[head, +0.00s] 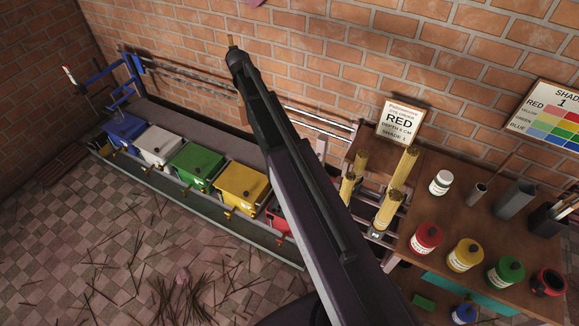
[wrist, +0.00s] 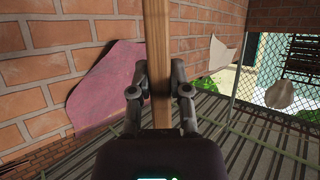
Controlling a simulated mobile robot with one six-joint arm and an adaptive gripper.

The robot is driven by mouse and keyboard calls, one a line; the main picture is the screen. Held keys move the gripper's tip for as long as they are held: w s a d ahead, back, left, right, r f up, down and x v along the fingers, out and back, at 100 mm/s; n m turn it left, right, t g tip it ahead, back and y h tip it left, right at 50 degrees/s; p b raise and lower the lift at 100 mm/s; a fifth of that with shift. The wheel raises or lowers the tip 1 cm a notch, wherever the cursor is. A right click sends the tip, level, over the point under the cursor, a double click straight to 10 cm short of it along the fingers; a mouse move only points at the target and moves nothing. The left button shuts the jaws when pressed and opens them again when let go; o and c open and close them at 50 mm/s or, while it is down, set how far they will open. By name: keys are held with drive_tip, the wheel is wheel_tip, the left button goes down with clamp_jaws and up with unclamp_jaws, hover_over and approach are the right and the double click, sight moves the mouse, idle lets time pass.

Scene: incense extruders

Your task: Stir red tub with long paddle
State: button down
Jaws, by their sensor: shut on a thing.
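The red tub (head: 277,217) stands at the right end of the row of tubs in the head view. My arm covers much of it. My gripper (wrist: 159,80) is shut on a wooden shaft (wrist: 157,30) in the wrist view, which looks like the long paddle's handle. The shaft runs up out of the top of that view, so its far end is hidden. In the head view a short piece of wood shows above my gripper (head: 236,58), high in front of the brick wall. My gripper is above and left of the red tub in the picture.
Yellow (head: 243,186), green (head: 194,166), white (head: 157,146) and blue (head: 124,130) tubs stand left of the red one. A wooden table (head: 420,187) with jars is at the right. A RED sign (head: 400,122) stands behind yellow cylinders (head: 391,207). Sticks litter the tiled floor.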

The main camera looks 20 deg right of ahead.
drive_tip(key=s+d+f+m+g+h+b, duration=0.2)
drive_tip(key=s+d+f+h+b, duration=0.1)
drive_tip(key=f+b, duration=1.4)
drive_tip(key=s+d+f+m+g+h+b, duration=0.2)
drive_tip(key=s+d+f+b, duration=0.3)
drive_tip(key=f+b, duration=1.1)
drive_tip(key=s+d+f+m+g+h+b, duration=0.2)
drive_tip(key=d+f+b, duration=0.6)
drive_tip(key=f+b, duration=0.9)
drive_tip(key=shift+s+d+f+m+h+b, duration=0.4)
drive_tip(key=shift+s+f+m+h, duration=0.75)
drive_tip(key=shift+s, duration=0.45)
drive_tip(key=shift+f, duration=0.2)
wheel_tip(320, 180, down, 18)
drive_tip(key=b, duration=1.8)
drive_tip(key=shift+f, duration=0.15)
drive_tip(key=s+d, duration=0.4)
drive_tip(key=s, duration=0.1)
drive_tip(key=shift+s, duration=0.25)
drive_tip(key=shift+d+y, duration=0.1)
drive_tip(key=shift+y, duration=0.15)
